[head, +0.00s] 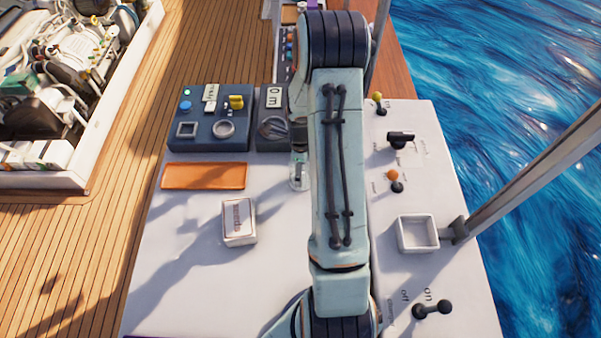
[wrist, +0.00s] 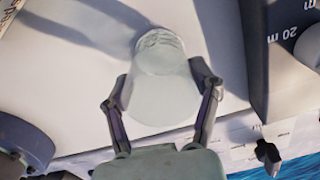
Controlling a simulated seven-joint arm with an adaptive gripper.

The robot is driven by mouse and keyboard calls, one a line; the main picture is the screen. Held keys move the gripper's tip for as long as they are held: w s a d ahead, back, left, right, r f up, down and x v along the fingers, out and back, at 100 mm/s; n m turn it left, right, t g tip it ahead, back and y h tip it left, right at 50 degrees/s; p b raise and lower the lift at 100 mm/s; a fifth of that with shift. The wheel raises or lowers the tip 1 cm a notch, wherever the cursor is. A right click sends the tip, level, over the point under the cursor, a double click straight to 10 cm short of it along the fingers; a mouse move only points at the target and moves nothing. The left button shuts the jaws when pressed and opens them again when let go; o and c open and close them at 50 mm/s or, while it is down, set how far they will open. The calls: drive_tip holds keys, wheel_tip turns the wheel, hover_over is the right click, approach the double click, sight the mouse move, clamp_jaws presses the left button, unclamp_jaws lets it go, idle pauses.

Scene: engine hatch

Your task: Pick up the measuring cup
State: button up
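The measuring cup (wrist: 160,55) is a clear, translucent vessel on the white counter in the wrist view. Its ridged round end is toward the top of the picture, and its wider part is closer to my gripper. In the head view, a small part of the cup (head: 298,172) shows at the left edge of my arm. My gripper (wrist: 160,77) has its fingers spread, one on each side of the cup. Whether they touch its wall is hard to tell.
A white box (head: 239,221) and an orange pad (head: 204,176) lie left of the cup. A dark control panel (head: 210,118) and gauge unit (head: 273,125) stand behind. Right of my arm are levers and a square white tray (head: 418,249). The front-left counter is clear.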

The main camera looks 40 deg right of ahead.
drive_tip(key=c, duration=0.4)
